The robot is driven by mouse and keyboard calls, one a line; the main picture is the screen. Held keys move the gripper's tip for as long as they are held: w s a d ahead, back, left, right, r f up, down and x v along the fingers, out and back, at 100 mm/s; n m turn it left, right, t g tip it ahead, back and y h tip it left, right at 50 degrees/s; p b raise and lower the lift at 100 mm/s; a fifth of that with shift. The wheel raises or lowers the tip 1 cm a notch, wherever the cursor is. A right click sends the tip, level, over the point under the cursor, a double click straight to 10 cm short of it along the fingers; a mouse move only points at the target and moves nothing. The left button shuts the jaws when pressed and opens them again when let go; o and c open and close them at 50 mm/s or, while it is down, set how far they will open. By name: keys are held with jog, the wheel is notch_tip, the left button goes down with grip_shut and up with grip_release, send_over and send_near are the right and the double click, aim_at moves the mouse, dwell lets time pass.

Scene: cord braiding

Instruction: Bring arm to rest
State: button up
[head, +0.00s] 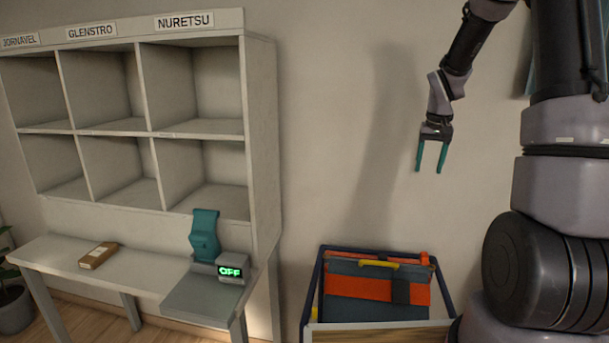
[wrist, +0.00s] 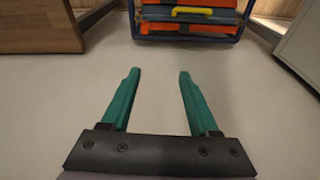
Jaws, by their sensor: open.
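My gripper (head: 432,158) hangs from my bent arm in the upper right of the head view, with its fingers pointing down. Its two teal fingers are apart with nothing between them. In the wrist view, my gripper (wrist: 157,75) shows the same gap, with bare pale floor beyond the fingertips. The gripper is in free air in front of the wall and touches nothing.
A blue-framed cart (head: 315,290) with orange and grey contents stands below my gripper. At left is a pigeonhole shelf (head: 262,130) with name labels. Its desk (head: 150,270) bears a brown packet (head: 98,256), a teal device (head: 205,236) and a display reading OFF (head: 231,270).

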jog(key=s+a+r+t, duration=0.2)
jog(key=s+a+r, duration=0.4)
jog(key=s+r, duration=0.6)
jog(key=s+a+r+t, duration=0.1)
jog(key=s+a+r, duration=0.1)
jog(key=s, duration=0.3)
jog(key=s+a+r+t+y, duration=0.1)
jog(key=s+r, duration=0.1)
jog(key=s, duration=0.3)
jog(key=s+a+r+m+y, duration=0.1)
jog(key=s+a+r, duration=0.1)
jog(key=s, duration=0.3)
jog(key=shift+a+r+t, duration=0.25)
jog(key=shift+a+t, duration=0.05)
jog(key=shift+t, duration=0.1)
